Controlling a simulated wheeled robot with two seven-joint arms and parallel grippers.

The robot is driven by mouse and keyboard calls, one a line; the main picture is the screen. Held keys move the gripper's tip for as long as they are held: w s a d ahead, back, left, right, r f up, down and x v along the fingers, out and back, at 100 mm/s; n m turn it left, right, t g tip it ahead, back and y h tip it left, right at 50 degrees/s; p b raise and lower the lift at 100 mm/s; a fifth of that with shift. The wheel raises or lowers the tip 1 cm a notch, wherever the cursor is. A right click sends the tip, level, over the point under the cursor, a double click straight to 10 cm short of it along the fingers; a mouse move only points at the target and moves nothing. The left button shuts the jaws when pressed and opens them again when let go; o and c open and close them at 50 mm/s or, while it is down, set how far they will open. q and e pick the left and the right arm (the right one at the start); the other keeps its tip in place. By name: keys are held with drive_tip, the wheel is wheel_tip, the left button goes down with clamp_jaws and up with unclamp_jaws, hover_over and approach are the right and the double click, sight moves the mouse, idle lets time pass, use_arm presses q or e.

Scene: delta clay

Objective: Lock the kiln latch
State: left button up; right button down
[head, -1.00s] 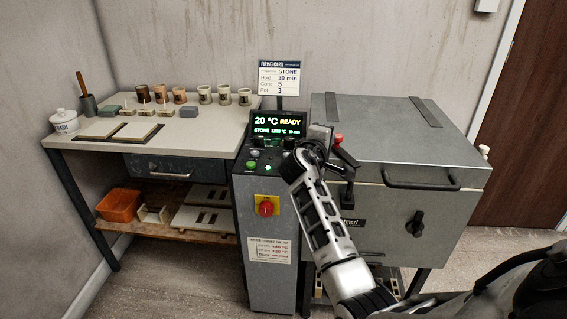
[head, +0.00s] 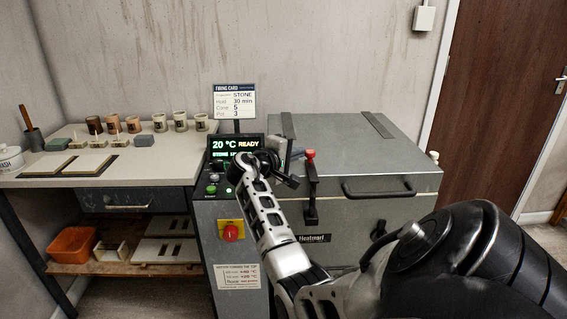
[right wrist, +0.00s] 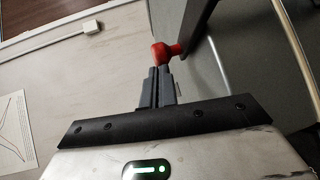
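The kiln (head: 350,215) is a grey box with a flat lid. Its latch is a black lever (head: 313,187) on the front left, standing about upright with a red knob (head: 310,154) on top. In the right wrist view the red knob (right wrist: 165,53) shows just beyond my fingertips. My right gripper (head: 297,157) is beside the knob on its left, in front of the control panel. Its two fingers (right wrist: 159,80) look closed together, with the knob at or just past their tips; contact is unclear. My left gripper is not in view.
The control panel (head: 236,144) with a lit display stands left of the kiln, with a red switch (head: 231,232) below. A black handle (head: 380,190) projects from the kiln front. A worktable (head: 170,171) with cups is at left. My right arm covers the lower right.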

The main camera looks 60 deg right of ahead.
drive_tip(key=shift+s+d+r, duration=0.1)
drive_tip(key=shift+s+d, duration=0.05)
drive_tip(key=shift+w+a+r+p, duration=0.15)
drive_tip(key=shift+w+a+p, duration=0.1)
drive_tip(key=shift+a+p, duration=0.2)
drive_tip(key=w+a+r, duration=0.2)
drive_tip(key=w+a, duration=0.3)
drive_tip(key=a, duration=0.6)
drive_tip(key=shift+w+a, duration=0.4)
